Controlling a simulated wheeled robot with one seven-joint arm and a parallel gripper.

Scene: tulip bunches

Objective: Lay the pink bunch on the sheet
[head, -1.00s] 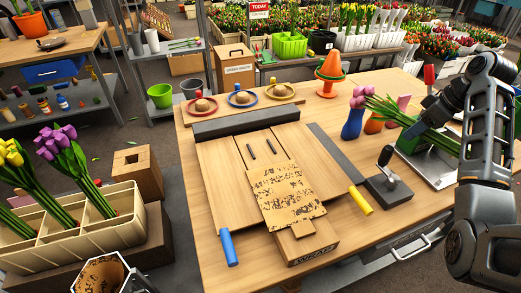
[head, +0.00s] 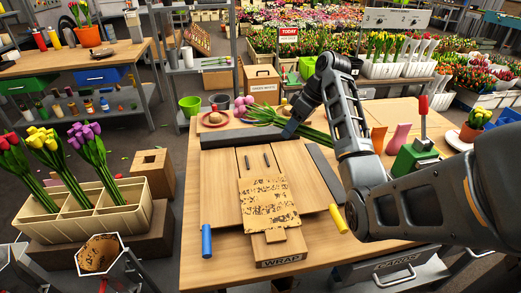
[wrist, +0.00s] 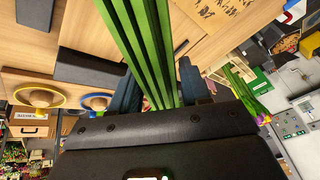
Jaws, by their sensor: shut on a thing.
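The pink bunch (head: 243,104) has round pink heads and long green stems, which also fill the middle of the wrist view (wrist: 150,45). My gripper (head: 290,130) is shut on its stems; in the wrist view the dark fingers (wrist: 158,88) stand either side of them. The bunch is held over the back of the table, heads to the left, behind the wrapping board. The sheet (head: 268,203), brown paper with dark blotches, lies on the front middle of the board, nearer than the bunch and apart from it. Its corner shows in the wrist view (wrist: 205,14).
A dark bar (head: 247,133) crosses the board's back edge. Blue (head: 207,240) and yellow (head: 338,218) handles flank the board. Ringed saucers (head: 213,119) stand behind it. A green lever device (head: 415,155) and vases (head: 398,138) stand right. A crate (head: 85,215) holds other tulips at left.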

